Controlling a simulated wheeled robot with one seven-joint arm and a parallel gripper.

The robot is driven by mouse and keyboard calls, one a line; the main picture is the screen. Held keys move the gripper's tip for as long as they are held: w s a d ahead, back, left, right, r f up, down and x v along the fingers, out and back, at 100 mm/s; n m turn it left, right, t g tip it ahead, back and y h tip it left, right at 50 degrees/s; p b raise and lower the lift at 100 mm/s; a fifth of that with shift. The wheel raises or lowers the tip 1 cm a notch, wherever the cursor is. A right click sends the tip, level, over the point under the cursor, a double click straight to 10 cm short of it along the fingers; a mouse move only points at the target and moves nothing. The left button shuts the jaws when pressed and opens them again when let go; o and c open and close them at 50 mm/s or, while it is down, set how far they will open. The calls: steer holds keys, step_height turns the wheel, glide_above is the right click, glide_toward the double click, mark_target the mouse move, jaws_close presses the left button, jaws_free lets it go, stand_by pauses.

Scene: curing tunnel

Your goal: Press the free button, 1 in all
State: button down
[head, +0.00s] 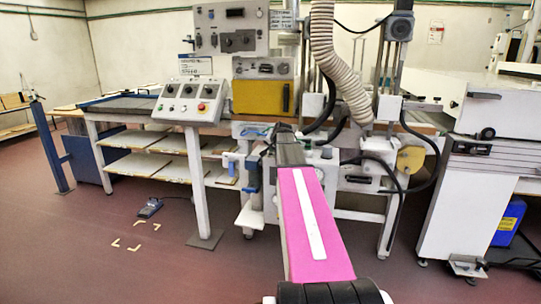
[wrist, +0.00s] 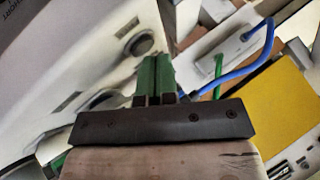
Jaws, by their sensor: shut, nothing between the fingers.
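In the head view a slanted white control box (head: 188,101) stands on a post left of centre. It carries several dark knobs and a red button (head: 201,106). No label tells me which button is the free one. My gripper (wrist: 153,68) shows in the wrist view with its green fingers shut together and empty. Behind the fingertips is a pale panel (wrist: 95,75) with round dark fittings (wrist: 137,44). I cannot tell whether the fingertips touch it. In the head view I cannot make out my gripper.
A yellow panel (head: 261,98) and a ribbed hose (head: 336,60) are on the machine at centre. A blue cable (wrist: 238,64) loops right of my fingers. A foot pedal (head: 150,207) and corner marks (head: 135,236) lie on the open floor at left.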

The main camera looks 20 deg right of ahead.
mark_target(272, 154)
steer(key=shift+f, duration=0.3)
steer(key=shift+r, duration=0.2)
stand_by(0.4)
steer(key=shift+r, duration=0.6)
steer(key=shift+r, duration=0.1)
steer(key=shift+r, duration=2.45)
